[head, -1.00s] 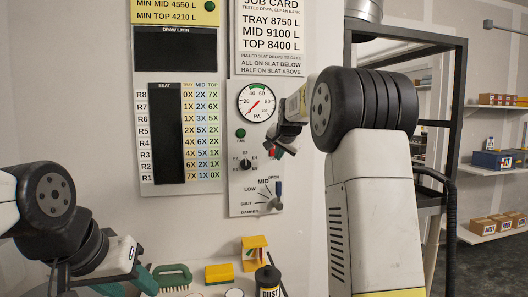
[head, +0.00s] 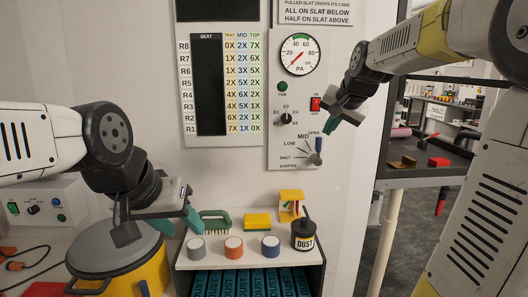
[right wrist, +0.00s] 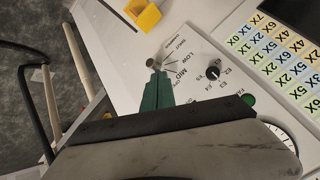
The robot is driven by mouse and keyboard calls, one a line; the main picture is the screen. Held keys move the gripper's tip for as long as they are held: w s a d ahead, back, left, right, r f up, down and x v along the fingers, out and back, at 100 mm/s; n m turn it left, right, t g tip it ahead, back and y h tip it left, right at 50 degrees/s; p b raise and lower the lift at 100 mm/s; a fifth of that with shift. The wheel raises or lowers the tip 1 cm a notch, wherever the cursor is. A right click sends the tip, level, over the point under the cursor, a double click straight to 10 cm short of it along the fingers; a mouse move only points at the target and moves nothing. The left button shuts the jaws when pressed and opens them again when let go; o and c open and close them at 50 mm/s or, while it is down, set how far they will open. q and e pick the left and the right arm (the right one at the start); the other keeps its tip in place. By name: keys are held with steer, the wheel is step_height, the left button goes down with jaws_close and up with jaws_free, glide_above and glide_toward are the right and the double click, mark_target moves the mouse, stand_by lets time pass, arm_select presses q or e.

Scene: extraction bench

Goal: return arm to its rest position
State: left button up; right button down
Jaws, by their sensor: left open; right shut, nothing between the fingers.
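My right gripper (head: 336,120) is shut and empty. It hangs in front of the wall panel's right edge, near the red switch (head: 315,104) and above the damper lever (head: 317,152), which points up near OPEN. In the right wrist view its green fingertips (right wrist: 155,92) are together, and the lever's round knob (right wrist: 151,62) shows just beyond them; I cannot tell whether they touch. My left gripper (head: 158,226) is open and empty, in front of the steel lid of a yellow drum (head: 112,250), left of the small shelf.
A dark rack (head: 440,165) stands at the right. The gauge (head: 299,55) is above the switch.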

steer(key=s+a+f+n+g, duration=0.1)
steer(key=s+f, duration=0.3)
steer(key=s, duration=0.5)
steer(key=s+a+f+n+g, duration=0.1)
steer(key=s+a+f+n, duration=0.2)
steer(key=s, duration=0.6)
steer(key=s+a+f+n+y, duration=0.1)
steer(key=s+f, duration=0.4)
steer(key=s, duration=0.5)
steer(key=shift+a+n+g, duration=0.4)
steer(key=shift+a+n, duration=0.2)
steer(key=shift+a, duration=0.05)
steer(key=shift+w+r, duration=0.1)
steer(key=w+d+r+t, duration=0.2)
steer(key=w+r+t, duration=0.2)
steer(key=w, duration=0.7)
steer(key=w+d+r+t+h, duration=0.1)
steer(key=w+d+r+t, duration=0.2)
steer(key=w, duration=0.8)
steer(key=w+d+r+t, duration=0.3)
steer(key=w+r+t, duration=0.3)
steer(key=w, duration=0.5)
steer(key=shift+w+d+t+h, duration=0.15)
steer(key=shift+w+t+h, duration=0.15)
steer(key=shift+w, duration=0.1)
steer(key=shift+w, duration=0.1)
